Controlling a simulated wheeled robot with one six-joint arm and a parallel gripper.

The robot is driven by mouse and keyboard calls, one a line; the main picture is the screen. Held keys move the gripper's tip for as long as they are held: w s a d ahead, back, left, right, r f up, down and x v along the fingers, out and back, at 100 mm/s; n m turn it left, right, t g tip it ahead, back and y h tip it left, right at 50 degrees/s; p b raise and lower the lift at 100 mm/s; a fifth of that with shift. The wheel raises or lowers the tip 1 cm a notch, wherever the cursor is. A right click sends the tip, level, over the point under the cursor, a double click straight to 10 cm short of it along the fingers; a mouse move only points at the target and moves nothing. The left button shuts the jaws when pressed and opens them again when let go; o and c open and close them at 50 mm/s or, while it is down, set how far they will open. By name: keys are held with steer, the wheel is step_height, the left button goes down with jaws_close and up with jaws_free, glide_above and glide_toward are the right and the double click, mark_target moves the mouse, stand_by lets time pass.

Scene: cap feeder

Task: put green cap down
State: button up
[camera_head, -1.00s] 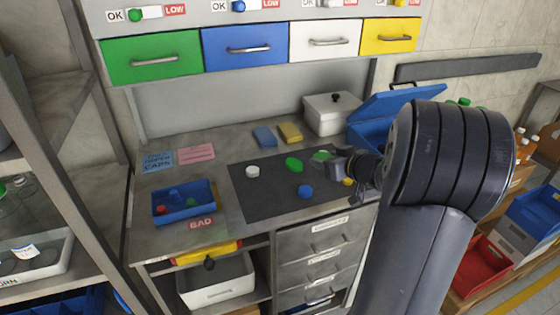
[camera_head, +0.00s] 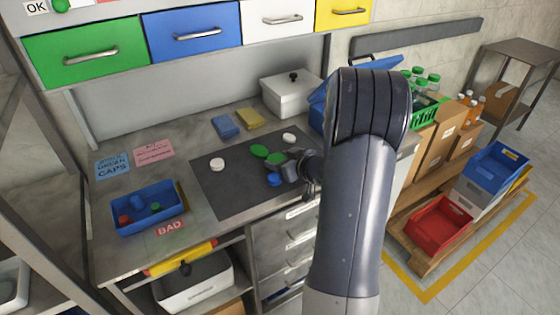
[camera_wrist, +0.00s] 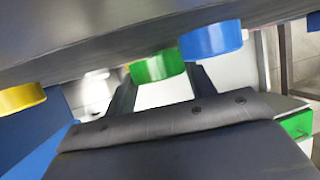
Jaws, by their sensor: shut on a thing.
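My gripper (camera_head: 286,162) is shut on a green cap (camera_head: 275,158) at the right part of the dark mat (camera_head: 235,195). The wrist view shows this green cap (camera_wrist: 158,66) between my two fingertips, close to the mat surface; whether it touches the mat I cannot tell. A second green cap (camera_head: 259,150) lies just left of it. A blue cap (camera_head: 274,180) lies nearer the front; it also shows close by in the wrist view (camera_wrist: 211,40). A yellow cap (camera_wrist: 22,98) shows only in the wrist view.
White caps lie left (camera_head: 217,164) and behind (camera_head: 289,137) on the mat. A blue bin (camera_head: 146,222) with caps stands at the left. Blue (camera_head: 225,127) and yellow (camera_head: 250,118) blocks and a white lidded box (camera_head: 291,98) stand behind. The mat's front left is clear.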

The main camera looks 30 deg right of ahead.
steer(key=shift+f, duration=0.3)
steer(key=shift+f+b, duration=0.15)
steer(key=shift+b, duration=0.2)
steer(key=o, duration=0.9)
steer(key=shift+o, duration=0.2)
